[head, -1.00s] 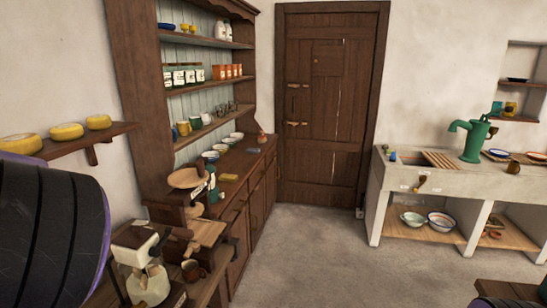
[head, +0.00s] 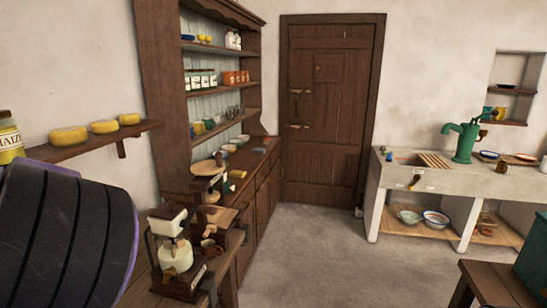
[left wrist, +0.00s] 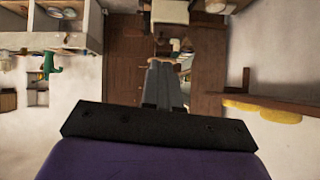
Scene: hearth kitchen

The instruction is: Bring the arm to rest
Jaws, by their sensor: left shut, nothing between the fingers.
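My left arm (head: 65,235), dark with purple edges, fills the lower left of the head view. My left gripper (left wrist: 163,66) shows in the left wrist view, where its two grey fingers lie together, shut and empty. That view looks upside down, and the fingers stand out against the wooden door and dresser behind them. Nothing is seen touching the fingers. The gripper's fingers cannot be made out in the head view. My right gripper is in neither view.
A wooden counter with a grinder (head: 172,250) stands close right of my arm. A wall shelf holds yellow cheeses (head: 104,127) and a jar (head: 9,138). A dresser (head: 160,80), door (head: 328,105) and stone sink (head: 440,182) stand beyond. The floor (head: 310,250) is clear.

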